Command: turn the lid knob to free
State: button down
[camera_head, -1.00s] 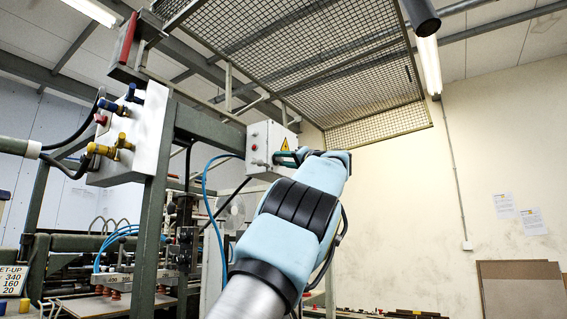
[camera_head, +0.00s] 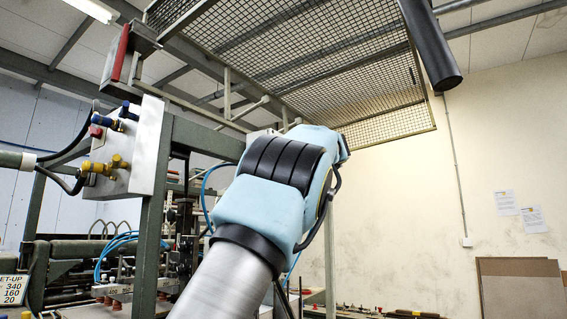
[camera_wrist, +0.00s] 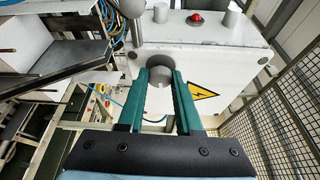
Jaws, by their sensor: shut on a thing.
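In the wrist view the teal fingers of my gripper (camera_wrist: 160,88) are shut on a round grey lid knob (camera_wrist: 159,73), one finger on each side of it. The knob sits on the face of a white box (camera_wrist: 205,68) with a yellow warning triangle. A dark ring shows around the knob; its exact turn angle cannot be told. In the head view my arm hides the gripper, the knob and nearly all of the box; only a pale edge shows.
A red button (camera_wrist: 196,18) and grey stubs sit on the box. Wire mesh (camera_wrist: 270,125) lies to the right. In the head view a white valve panel (camera_head: 135,150) with brass and blue fittings stands left, and a dark pipe (camera_head: 430,45) hangs at upper right.

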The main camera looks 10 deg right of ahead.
jog(key=shift+r+m+g+p, duration=0.1)
jog(key=shift+m+g+p, duration=0.35)
jog(key=shift+m, duration=0.45)
jog(key=c, duration=0.6)
grip_release()
jog(key=shift+d, duration=0.1)
jog(key=shift+b+v, duration=2.05)
jog(key=shift+v, duration=3.3)
